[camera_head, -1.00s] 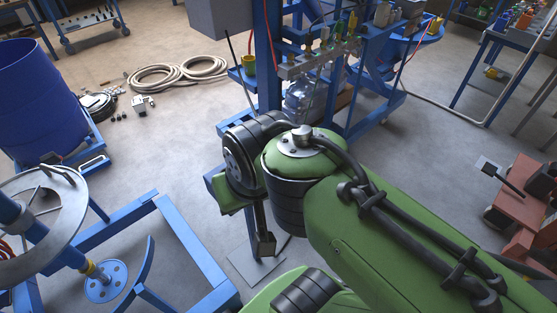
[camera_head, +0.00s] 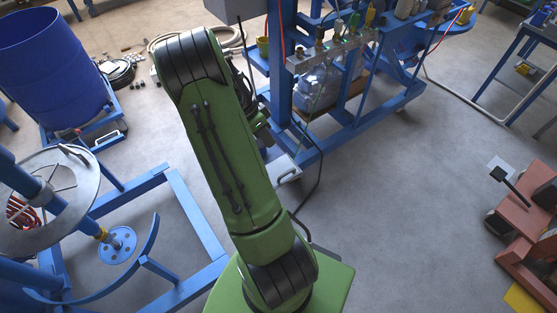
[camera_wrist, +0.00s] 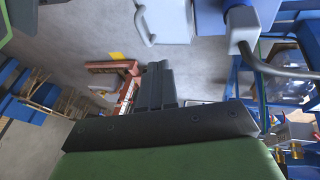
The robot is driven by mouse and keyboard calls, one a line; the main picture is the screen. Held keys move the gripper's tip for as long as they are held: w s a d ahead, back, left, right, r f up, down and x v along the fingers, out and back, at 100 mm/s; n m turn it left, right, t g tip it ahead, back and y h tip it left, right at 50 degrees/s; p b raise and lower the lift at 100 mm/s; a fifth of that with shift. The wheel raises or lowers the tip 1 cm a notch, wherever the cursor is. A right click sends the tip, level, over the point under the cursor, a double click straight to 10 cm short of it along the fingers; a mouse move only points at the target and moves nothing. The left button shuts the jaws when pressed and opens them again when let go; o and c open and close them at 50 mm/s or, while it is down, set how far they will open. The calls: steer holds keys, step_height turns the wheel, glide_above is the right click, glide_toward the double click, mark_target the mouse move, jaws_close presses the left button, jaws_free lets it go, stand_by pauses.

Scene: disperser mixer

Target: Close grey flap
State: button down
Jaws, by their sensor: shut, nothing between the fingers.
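My gripper (camera_wrist: 157,72) shows in the wrist view as dark fingers, closed together, with nothing between them. In the head view my green arm hides most of it. A light grey panel with a curved handle (camera_wrist: 165,18) is at the top of the wrist view, apart from the fingertips. A pale grey plate with a small handle (camera_head: 285,170) shows low beside my arm in the head view. I cannot tell for sure whether either is the grey flap, or how far it is open.
A blue frame (camera_head: 190,215) with a round metal lid (camera_head: 75,185) stands at left, near a blue drum (camera_head: 50,65). A blue rack with bottles (camera_head: 325,85) stands behind my arm. A reddish cart (camera_head: 525,205) is at right. Floor between rack and cart is clear.

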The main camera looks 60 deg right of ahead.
glide_above(282, 163)
steer(key=a, duration=0.2)
steer(key=f, duration=0.3)
steer(key=w+f, duration=0.1)
steer(key=f, duration=0.1)
steer(key=shift+a+f, duration=0.15)
steer(key=shift+f, duration=0.15)
steer(key=s+f, duration=0.1)
steer(key=s+a+f, duration=0.1)
steer(key=shift+s+a+f, duration=0.3)
steer(key=shift+s, duration=0.1)
